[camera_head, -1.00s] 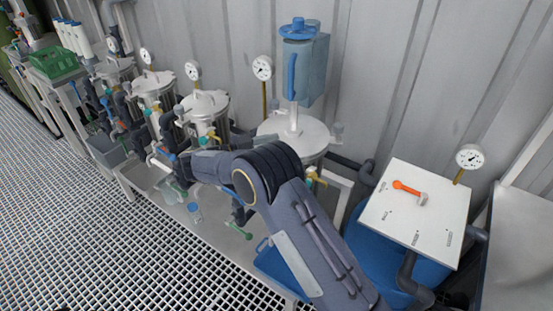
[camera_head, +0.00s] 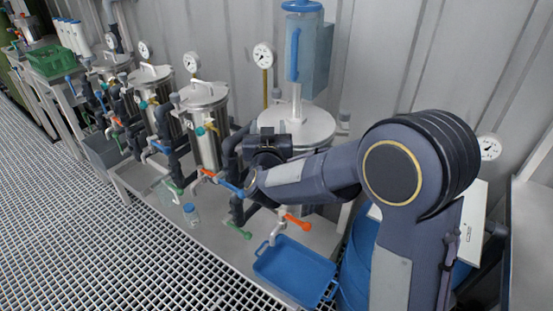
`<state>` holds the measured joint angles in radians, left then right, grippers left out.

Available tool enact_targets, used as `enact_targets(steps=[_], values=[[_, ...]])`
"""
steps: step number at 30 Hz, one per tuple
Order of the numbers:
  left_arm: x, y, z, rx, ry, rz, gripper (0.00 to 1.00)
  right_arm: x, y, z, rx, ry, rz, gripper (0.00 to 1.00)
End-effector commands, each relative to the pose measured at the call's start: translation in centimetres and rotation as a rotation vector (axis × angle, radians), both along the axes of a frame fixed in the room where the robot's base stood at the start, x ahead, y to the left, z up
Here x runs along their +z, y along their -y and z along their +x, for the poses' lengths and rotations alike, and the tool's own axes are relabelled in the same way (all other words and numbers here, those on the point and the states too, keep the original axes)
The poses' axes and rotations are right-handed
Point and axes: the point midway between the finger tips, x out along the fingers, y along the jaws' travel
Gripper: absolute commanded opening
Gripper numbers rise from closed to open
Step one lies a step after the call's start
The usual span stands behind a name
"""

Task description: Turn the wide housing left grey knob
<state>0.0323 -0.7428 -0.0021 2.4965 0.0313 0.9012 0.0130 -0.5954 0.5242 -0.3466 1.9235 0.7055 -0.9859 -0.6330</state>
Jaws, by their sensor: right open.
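The wide housing (camera_head: 312,128) is the broad silver vessel with a domed lid, right of the narrower vessels. My right arm crosses in front of its body. My right gripper (camera_head: 251,184) is at the left front side of this housing, beside dark pipes. It is open; its fingers are small and hard to make out. I cannot make out a left grey knob on the housing; the arm and wrist cover that area. My left gripper is out of view.
An orange-handled valve (camera_head: 297,222) and a blue tray (camera_head: 293,268) are below my forearm. Narrow vessels (camera_head: 205,97) with pipes and coloured valves stand to the left. A gauge (camera_head: 264,57) rises behind. The grating floor (camera_head: 90,230) is free.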

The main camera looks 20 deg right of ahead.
Motion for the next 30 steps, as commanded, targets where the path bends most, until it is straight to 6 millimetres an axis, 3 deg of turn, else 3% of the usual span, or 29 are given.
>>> enact_targets(steps=[1, 11, 21, 30], values=[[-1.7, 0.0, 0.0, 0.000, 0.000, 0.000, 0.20, -0.7, 0.3, -0.1, 0.049, 0.004, 0.003, 0.52], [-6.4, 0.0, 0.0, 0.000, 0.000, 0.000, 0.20, -0.6, -0.4, 0.1, 0.354, 0.004, 0.000, 0.52], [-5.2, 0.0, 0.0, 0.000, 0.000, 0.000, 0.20, 0.2, -0.3, -5.9, 0.362, 0.003, 0.001, 0.52], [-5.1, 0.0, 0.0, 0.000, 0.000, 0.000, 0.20, 0.1, -0.2, -7.6, 0.361, 0.002, -0.001, 0.52]])
